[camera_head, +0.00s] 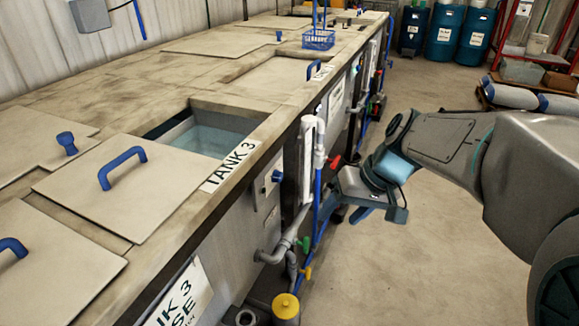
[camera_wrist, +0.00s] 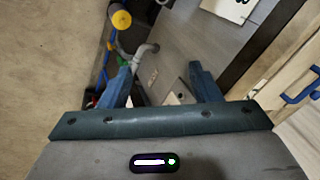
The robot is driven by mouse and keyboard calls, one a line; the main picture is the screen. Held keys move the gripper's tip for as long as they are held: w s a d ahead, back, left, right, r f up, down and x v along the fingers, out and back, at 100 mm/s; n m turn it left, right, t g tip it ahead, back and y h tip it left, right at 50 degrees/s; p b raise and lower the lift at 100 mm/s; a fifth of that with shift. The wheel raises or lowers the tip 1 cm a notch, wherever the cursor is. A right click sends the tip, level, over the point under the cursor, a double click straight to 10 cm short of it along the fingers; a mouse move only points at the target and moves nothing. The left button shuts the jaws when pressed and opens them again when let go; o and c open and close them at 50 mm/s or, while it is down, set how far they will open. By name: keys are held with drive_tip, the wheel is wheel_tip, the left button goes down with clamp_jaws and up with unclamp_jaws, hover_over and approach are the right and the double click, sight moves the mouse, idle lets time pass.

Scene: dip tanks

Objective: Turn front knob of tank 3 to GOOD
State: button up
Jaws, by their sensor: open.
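Tank 3 is named by the label (camera_head: 228,167) on its rim, beside an open bath of water (camera_head: 208,136). A blue knob (camera_head: 277,176) sits on a grey panel (camera_head: 266,194) on the tank's front face, below the rim. The knob's pointer and any GOOD mark are too small to read. My gripper (camera_head: 378,213) is open and empty in the aisle, right of the knob and apart from it. In the wrist view, my gripper's two blue fingers (camera_wrist: 160,70) stand apart, with part of the tank front between them; I cannot make out the knob there.
Grey pipes (camera_head: 285,242), a blue pipe (camera_head: 318,195), a red valve handle (camera_head: 334,161) and a yellow-topped canister (camera_head: 286,306) stand along the tank front. A lid (camera_head: 120,188) with a blue handle lies left of the bath. The aisle floor (camera_head: 380,285) is clear.

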drive_tip(key=w+a+f+n+y+b, duration=0.1)
drive_tip(key=w+a+f+y+b, duration=0.15)
drive_tip(key=w+f+b, duration=0.4)
drive_tip(key=w+a+f+n+y+b, duration=0.15)
drive_tip(key=w+f+y, duration=0.25)
drive_tip(key=w, duration=0.6)
drive_tip(key=t+y+b, duration=0.4)
drive_tip(key=y+b, duration=0.2)
drive_tip(key=b, duration=0.2)
approach(282, 176)
drive_tip(key=shift+n, duration=0.35)
drive_tip(key=p+x, duration=0.1)
drive_tip(key=x, duration=0.7)
drive_tip(key=shift+a, duration=0.45)
drive_tip(key=c, duration=1)
